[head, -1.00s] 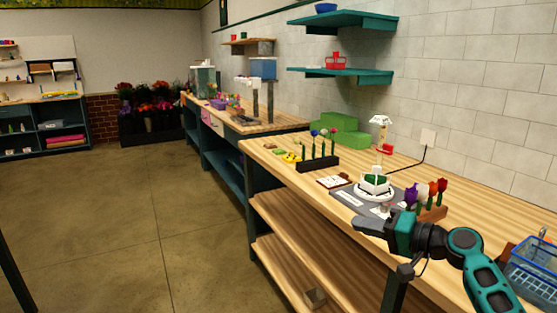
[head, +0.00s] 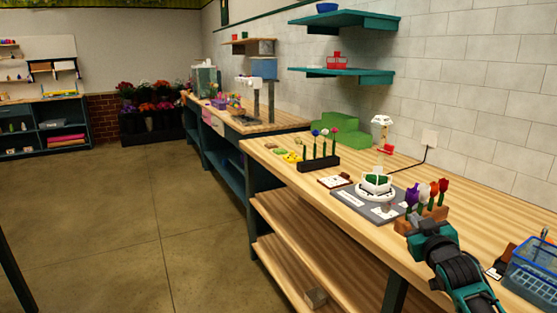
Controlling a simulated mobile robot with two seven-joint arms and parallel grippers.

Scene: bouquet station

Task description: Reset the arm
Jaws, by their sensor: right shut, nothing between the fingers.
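My right arm comes in from the lower right in the head view. The gripper is shut and holds nothing. Its fingertips are small and partly hidden by its own body. I cannot tell whether it touches the block. My left gripper is not in view.
A grey mat (head: 352,200) with a white round stand (head: 376,185) lies left of the flowers. A black rack (head: 319,164) of flowers stands farther back. A blue wire basket (head: 535,268) is at the right.

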